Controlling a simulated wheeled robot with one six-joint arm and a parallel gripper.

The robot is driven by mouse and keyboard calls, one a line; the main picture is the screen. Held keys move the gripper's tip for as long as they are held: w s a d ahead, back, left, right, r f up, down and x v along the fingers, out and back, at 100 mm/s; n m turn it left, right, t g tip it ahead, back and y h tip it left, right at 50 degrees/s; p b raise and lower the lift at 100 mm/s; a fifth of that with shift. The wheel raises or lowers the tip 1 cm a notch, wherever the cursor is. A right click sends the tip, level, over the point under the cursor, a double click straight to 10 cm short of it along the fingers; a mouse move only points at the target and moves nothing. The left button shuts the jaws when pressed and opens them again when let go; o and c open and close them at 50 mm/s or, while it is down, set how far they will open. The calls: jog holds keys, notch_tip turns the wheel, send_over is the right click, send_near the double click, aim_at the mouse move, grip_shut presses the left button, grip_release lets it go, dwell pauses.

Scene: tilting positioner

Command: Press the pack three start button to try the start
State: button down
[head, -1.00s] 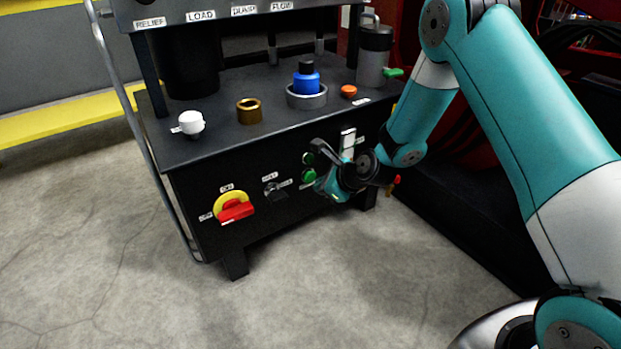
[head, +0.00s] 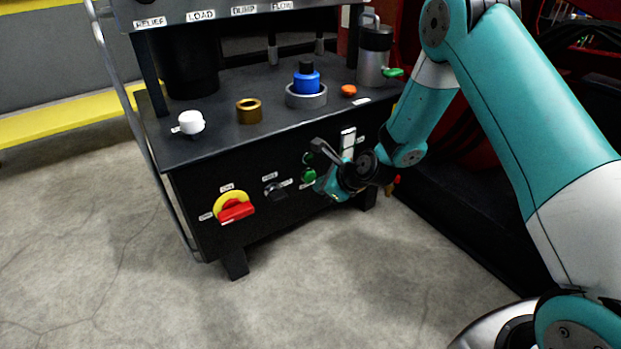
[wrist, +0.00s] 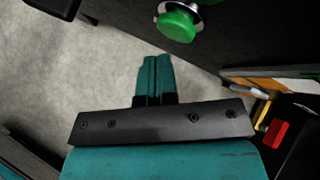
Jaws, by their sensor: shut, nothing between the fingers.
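The green start button (head: 308,175) is a round domed cap on the front panel of the black power pack. It also shows in the wrist view, a green cap with a bright collar (wrist: 179,23), near the top edge. My gripper (head: 320,186) is at the panel just right of and below the button in the head view. In the wrist view my gripper (wrist: 155,60) is shut and empty, its fingertips pointing just below and left of the button. I cannot tell whether they touch anything. The label by the button is too small to read.
The panel also has a red-and-yellow rotary switch (head: 234,208) and a small dark selector (head: 274,192). The tabletop holds a white cap (head: 190,122), a brass fitting (head: 249,111) and a blue cap (head: 307,82). Open concrete floor lies in front.

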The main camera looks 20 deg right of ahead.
jog(key=shift+w, duration=0.1)
dwell(0.6)
jog(key=shift+w+a+p, duration=0.15)
jog(key=shift+w+p, duration=0.2)
jog(key=shift+p, duration=0.05)
jog(key=shift+w+a, duration=0.15)
jog(key=shift+w, duration=0.25)
dwell(0.5)
jog(key=shift+s+p, duration=0.1)
jog(key=shift+p, duration=0.25)
jog(key=shift+s+d+p, duration=0.3)
jog(key=shift+s+p, duration=0.05)
jog(key=shift+s, duration=0.35)
jog(key=shift+s+d+p, duration=0.2)
jog(key=shift+s+d, duration=0.05)
jog(key=shift+s, duration=0.55)
jog(key=shift+s+d+p, duration=0.25)
jog(key=shift+s, duration=0.55)
jog(key=shift+s+d+p, duration=0.2)
jog(key=shift+s+d, duration=0.05)
jog(key=shift+s, duration=0.55)
